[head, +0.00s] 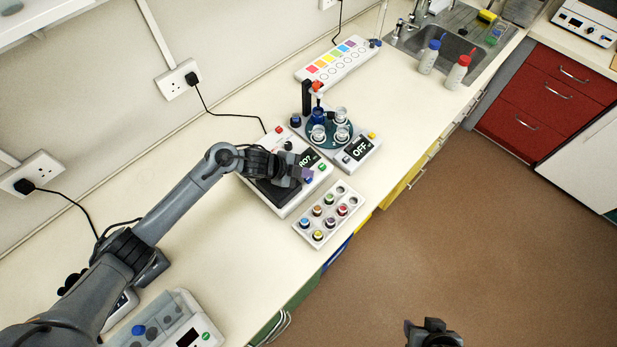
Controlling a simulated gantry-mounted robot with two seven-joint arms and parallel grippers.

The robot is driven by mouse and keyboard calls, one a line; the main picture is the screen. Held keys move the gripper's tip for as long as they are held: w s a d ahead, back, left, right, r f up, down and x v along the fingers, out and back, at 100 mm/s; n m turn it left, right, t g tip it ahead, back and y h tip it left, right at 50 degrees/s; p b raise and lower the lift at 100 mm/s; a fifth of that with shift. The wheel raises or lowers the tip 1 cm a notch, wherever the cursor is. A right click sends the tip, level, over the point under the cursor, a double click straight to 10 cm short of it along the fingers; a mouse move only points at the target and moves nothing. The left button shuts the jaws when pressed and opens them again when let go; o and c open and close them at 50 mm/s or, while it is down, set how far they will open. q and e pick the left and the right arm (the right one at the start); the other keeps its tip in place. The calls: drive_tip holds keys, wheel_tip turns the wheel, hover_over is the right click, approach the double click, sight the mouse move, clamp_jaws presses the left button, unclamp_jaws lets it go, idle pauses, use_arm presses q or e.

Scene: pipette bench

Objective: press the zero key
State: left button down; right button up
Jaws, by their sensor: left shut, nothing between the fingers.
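My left gripper (300,175) is shut and empty. I cannot tell whether the fingers touch a key. No key label is readable, so I cannot tell which is the zero key. My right gripper (432,327) is at the bottom edge over the floor, its jaws unclear.
A vial rack (311,222) stands just in front of the device. Behind it is a turntable unit (348,160) showing "OFF". A boxed instrument (180,318) is at bottom left. Two bottles (429,57) stand near the sink (445,50).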

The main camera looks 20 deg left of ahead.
sight(305, 180)
use_arm(q)
drive_tip(key=shift+f, duration=0.3)
idle(0.4)
drive_tip(key=shift+f+b, duration=0.35)
drive_tip(key=shift+f, duration=0.15)
drive_tip(key=shift+r, duration=0.15)
idle(0.3)
drive_tip(key=shift+r+p, duration=0.85)
drive_tip(key=shift+p, duration=0.05)
wheel_tip(305, 180, up, 6)
drive_tip(key=p, duration=0.5)
drive_tip(key=shift+p, duration=0.3)
